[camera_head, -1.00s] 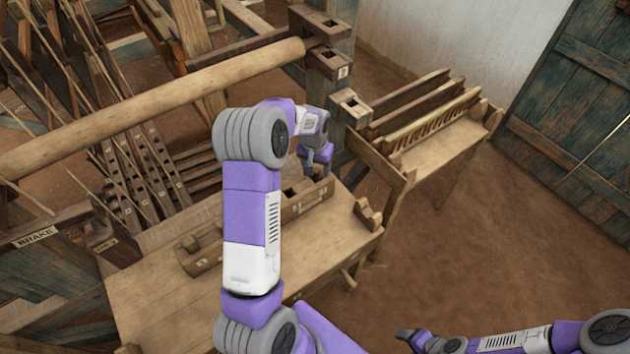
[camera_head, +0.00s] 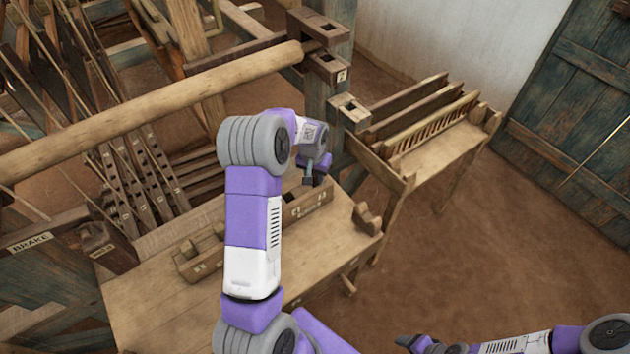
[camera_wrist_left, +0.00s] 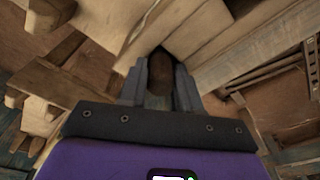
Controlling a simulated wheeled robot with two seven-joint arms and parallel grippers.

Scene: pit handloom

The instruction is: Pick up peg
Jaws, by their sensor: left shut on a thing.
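My left gripper (camera_head: 308,178) is over the far end of a wooden box (camera_head: 318,203) on the bench, in the head view. In the left wrist view, its two grey fingers are shut on a dark brown, rounded piece, which looks like the peg (camera_wrist_left: 160,72). The peg's lower end is hidden, and in the head view the peg is too small to make out. I cannot tell whether it is clear of the box. My right gripper (camera_head: 408,342) is low at the bottom right, away from the bench, and too small to read.
The bench top (camera_head: 165,300) is mostly bare, with a small wooden block rack (camera_head: 200,258) left of my forearm. A thick round beam (camera_head: 150,110) crosses behind the arm. A slatted side stand (camera_head: 440,150) is at right.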

